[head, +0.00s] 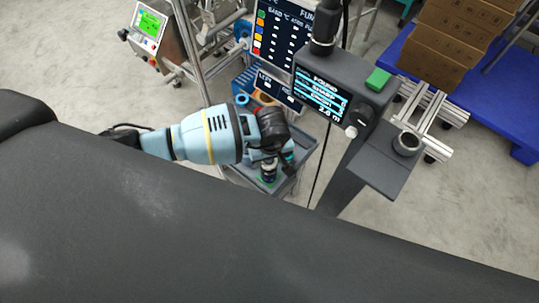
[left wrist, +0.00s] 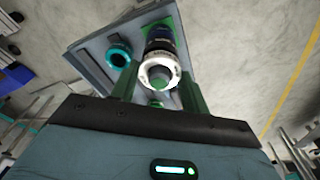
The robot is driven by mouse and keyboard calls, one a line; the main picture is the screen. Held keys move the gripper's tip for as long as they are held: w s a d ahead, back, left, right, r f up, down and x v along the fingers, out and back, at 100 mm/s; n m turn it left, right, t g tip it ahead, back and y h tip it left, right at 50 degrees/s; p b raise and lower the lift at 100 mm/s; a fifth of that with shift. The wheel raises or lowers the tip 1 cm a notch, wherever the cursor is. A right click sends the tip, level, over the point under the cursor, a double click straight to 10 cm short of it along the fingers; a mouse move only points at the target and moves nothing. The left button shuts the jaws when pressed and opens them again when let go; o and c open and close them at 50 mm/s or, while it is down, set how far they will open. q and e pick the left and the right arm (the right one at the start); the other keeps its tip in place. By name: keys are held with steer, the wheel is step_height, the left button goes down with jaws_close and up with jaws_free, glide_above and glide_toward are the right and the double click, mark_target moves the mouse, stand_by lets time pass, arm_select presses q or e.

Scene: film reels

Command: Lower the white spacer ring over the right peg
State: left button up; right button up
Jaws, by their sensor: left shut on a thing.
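My left gripper (head: 270,150) hangs over a grey tray on a cart; its fingers are mostly hidden in the head view. In the left wrist view the white spacer ring (left wrist: 149,74) sits between the green fingers (left wrist: 158,90), which are shut on it. A grey-green round end shows through the ring's hole. A dark blue and black stack (left wrist: 160,38) stands right behind the ring; it also shows under the gripper in the head view (head: 268,173). I cannot tell whether the ring is around the peg or only in line with it. A teal ring (left wrist: 118,55) lies to the left.
The grey tray (left wrist: 88,48) has raised edges. A dark post with a lit display (head: 322,95) and a small shelf (head: 383,171) stand to the right. A blue pallet (head: 400,52) with cartons (head: 435,60) is at the back right.

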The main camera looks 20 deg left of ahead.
arm_select(q)
steer(key=shift+f, duration=0.3)
arm_select(e)
steer(key=shift+f, duration=0.15)
steer(key=shift+s, duration=0.25)
arm_select(q)
steer(key=o, duration=1.1)
steer(key=shift+c, duration=0.2)
arm_select(e)
steer(key=shift+s, duration=0.1)
arm_select(q)
step_height(320, 180, up, 2)
steer(key=shift+d+r, duration=0.1)
steer(key=shift+r, duration=0.05)
steer(key=r, duration=0.4)
steer(key=shift+s+d+r, duration=0.15)
steer(key=shift+s+r, duration=0.1)
steer(key=shift+r, duration=0.15)
steer(key=shift+s+r, duration=0.1)
steer(key=shift+r, duration=0.2)
arm_select(e)
steer(key=shift+w+a+r, duration=0.1)
steer(key=shift+w+r, duration=0.5)
steer(key=shift+w, duration=0.2)
